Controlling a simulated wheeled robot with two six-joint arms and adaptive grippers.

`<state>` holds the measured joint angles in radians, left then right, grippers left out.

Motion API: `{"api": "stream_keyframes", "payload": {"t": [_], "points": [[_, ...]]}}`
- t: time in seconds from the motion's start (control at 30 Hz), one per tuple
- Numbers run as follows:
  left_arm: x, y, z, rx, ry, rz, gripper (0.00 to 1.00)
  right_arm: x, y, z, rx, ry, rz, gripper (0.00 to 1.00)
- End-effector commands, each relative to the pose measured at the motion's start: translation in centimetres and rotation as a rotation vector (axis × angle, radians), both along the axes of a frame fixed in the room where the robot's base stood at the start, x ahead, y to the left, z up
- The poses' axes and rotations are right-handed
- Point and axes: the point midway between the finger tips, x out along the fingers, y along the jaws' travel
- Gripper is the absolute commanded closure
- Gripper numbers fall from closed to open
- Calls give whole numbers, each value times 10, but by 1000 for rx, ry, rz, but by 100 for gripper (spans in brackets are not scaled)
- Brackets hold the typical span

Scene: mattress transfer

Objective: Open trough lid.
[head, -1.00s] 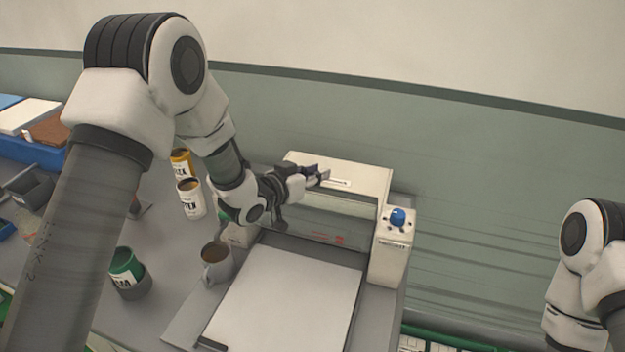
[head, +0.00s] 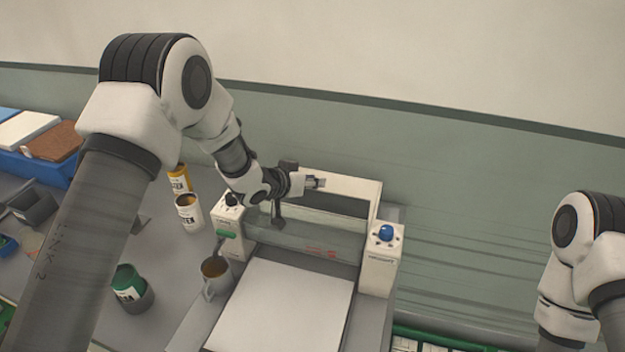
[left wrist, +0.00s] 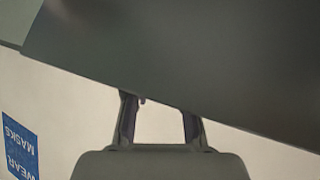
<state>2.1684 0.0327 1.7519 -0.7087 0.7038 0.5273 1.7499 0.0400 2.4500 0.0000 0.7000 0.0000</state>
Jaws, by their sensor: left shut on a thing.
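The trough lid (head: 352,186) is a long pale panel along the back top of a white bench machine. It is tilted up, with a dark gap below it. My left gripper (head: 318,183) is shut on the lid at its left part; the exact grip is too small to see. In the left wrist view, the gripper fingers (left wrist: 158,115) reach a large dark panel that fills the top and hides their tips; it is probably the lid seen close. My right gripper is outside the view; only part of my right arm shows at the right edge.
The machine's right post has a blue knob (head: 386,232). A pale board (head: 285,305) lies in front. A green wall is behind.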

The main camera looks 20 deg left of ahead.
Motion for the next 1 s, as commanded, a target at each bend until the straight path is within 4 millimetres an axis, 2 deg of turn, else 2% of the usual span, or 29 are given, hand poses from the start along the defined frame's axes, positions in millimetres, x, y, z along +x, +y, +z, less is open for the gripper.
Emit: {"api": "stream_keyframes", "payload": {"t": [0.03, 0.93, 0.97, 1.0], "points": [[-2, 1, -6, 2, 11, 2, 100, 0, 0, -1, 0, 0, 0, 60], [-5, 1, -10, 6, 20, 0, 100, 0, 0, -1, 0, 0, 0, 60], [-5, 1, -10, 6, 20, 0, 65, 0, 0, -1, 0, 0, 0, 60], [-5, 1, -10, 6, 20, 0, 51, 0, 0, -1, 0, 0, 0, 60]]}}
